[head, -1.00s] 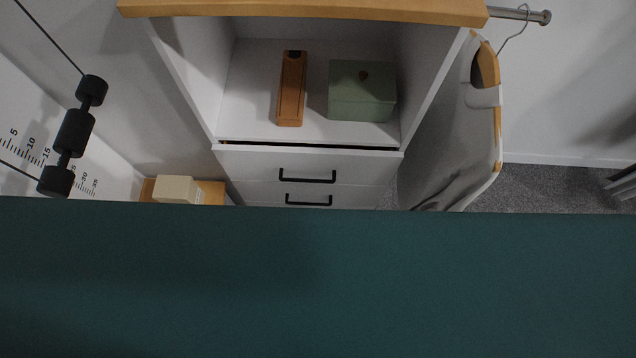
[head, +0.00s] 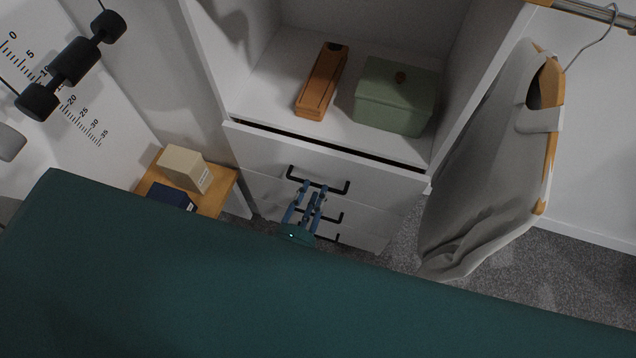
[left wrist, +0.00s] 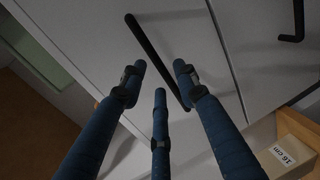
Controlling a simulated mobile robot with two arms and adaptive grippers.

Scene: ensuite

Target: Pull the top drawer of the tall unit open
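The tall white unit (head: 240,85) stands at the centre of the head view. My right gripper is in neither view.
A green box (head: 393,100) and an orange-brown case (head: 322,80) lie in the open compartment. A grey garment (head: 480,180) hangs at the right. A small wooden table (head: 215,195) holding boxes stands at the left. A large teal surface (head: 250,300) fills the foreground.

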